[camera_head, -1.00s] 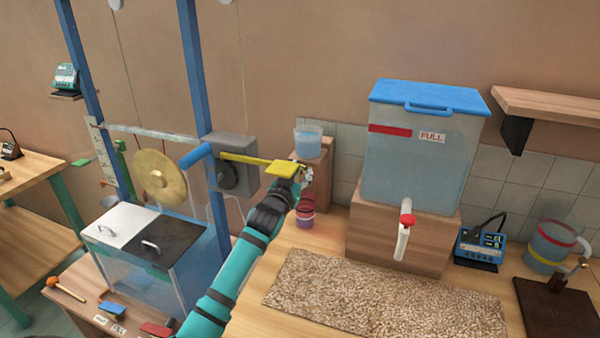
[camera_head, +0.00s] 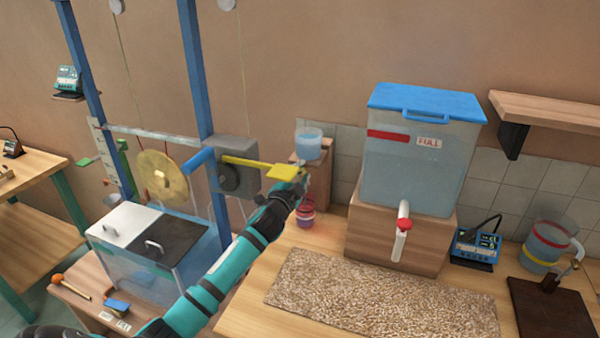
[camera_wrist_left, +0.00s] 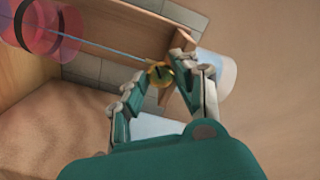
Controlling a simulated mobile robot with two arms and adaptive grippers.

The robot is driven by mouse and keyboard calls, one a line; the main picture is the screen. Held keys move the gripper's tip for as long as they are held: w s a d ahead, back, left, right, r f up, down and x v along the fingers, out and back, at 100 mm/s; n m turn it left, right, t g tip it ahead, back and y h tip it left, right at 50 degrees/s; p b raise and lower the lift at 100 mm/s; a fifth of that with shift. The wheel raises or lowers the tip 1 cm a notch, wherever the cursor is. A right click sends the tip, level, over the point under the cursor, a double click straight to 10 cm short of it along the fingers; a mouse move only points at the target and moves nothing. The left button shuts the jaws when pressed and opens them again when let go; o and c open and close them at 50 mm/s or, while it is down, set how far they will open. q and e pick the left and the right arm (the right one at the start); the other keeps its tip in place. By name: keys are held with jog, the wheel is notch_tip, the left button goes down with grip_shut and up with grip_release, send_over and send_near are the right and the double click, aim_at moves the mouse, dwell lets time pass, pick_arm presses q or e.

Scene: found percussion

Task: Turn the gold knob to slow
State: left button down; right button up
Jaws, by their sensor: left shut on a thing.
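The gold knob (camera_wrist_left: 160,74) shows in the left wrist view, round and brass-coloured with a dark mark on its face. It sits between the two fingertips of my left gripper (camera_wrist_left: 157,81), which is shut on it. In the head view my left gripper (camera_head: 303,178) is at the front of a small wooden stand (camera_head: 325,180), below a cup of blue water (camera_head: 308,143). The knob is hidden there by the gripper. The "slow" marking cannot be made out. My right gripper is not in view.
A red and purple cup (camera_head: 305,213) stands below the gripper; a thin blue line runs between it and the knob in the wrist view. A yellow paddle (camera_head: 283,172) is close beside the gripper. A blue-lidded water tank (camera_head: 420,150) stands right.

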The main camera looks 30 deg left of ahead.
pick_arm(q)
jog(key=m, duration=0.3)
jog(key=shift+m+p, duration=0.3)
jog(key=shift+p, duration=0.05)
jog(key=shift+m+p, duration=0.35)
jog(key=shift+m, duration=1.35)
jog(key=c, duration=1)
grip_release()
jog(key=v, duration=1.2)
jog(key=shift+f, duration=0.1)
